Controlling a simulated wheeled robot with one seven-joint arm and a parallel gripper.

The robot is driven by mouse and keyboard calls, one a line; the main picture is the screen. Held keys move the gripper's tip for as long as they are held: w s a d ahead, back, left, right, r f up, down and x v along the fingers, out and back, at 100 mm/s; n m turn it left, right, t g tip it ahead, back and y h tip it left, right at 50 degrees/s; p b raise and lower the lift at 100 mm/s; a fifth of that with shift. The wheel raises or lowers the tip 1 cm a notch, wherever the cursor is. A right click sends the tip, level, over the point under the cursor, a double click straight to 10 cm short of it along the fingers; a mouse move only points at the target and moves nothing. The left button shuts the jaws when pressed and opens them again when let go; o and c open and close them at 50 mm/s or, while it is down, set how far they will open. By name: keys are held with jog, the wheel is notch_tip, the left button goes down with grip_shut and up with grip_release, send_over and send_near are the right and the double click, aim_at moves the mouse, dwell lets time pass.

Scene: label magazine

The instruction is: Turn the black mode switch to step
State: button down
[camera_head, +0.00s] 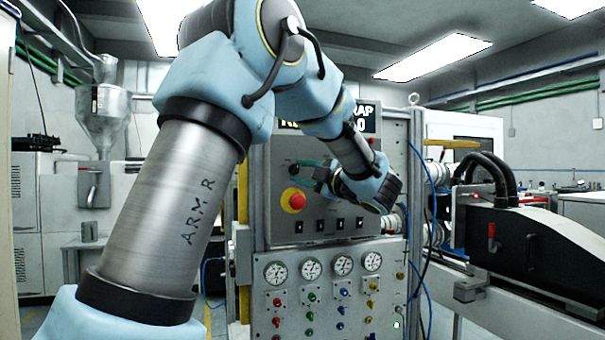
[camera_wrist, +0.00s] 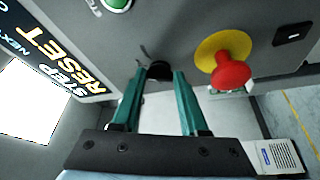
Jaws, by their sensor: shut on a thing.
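The black mode switch (camera_wrist: 158,70) is a small dark round knob on the grey control panel, seen in the wrist view between the tips of my gripper (camera_wrist: 159,78). The two teal fingers are shut on it, one on each side. Which mark its pointer faces cannot be made out. In the head view, my gripper (camera_head: 304,171) reaches the panel front from the right, just above the red stop button. The knob is hard to make out there between the fingers.
A red mushroom stop button (camera_wrist: 231,74) on a yellow disc stands out close to the fingers. A green button (camera_wrist: 118,3) and a lit text screen (camera_wrist: 58,55) are also near. A gauge panel (camera_head: 335,292) lies below; black-covered machinery (camera_head: 540,245) stands at right.

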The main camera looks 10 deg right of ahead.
jog(key=shift+c, duration=2.2)
grip_release()
jog(key=b+v, duration=0.3)
jog(key=v, duration=0.7)
jog(key=shift+s+d, duration=0.25)
jog(key=shift+s, duration=0.1)
